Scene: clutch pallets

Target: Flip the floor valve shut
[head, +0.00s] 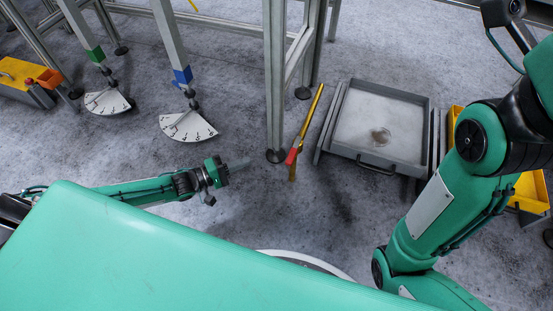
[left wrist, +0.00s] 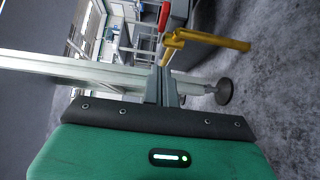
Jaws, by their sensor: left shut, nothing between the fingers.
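The floor valve is a yellow pipe (head: 310,118) with a red lever (head: 291,157) near its lower end, beside the foot of a metal frame post. In the left wrist view the yellow pipe (left wrist: 210,39) and red lever (left wrist: 163,17) show beyond my fingertips, toward the top. My left gripper (head: 247,163) is low over the floor, to the left of the valve and apart from it. Its fingers (left wrist: 166,72) are together and empty. My right arm shows at the right, but its gripper is not in view.
A grey tray cart (head: 428,120) stands just right of the valve. Yellow bins (head: 530,192) stand at the right. Floor is clear around my left gripper.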

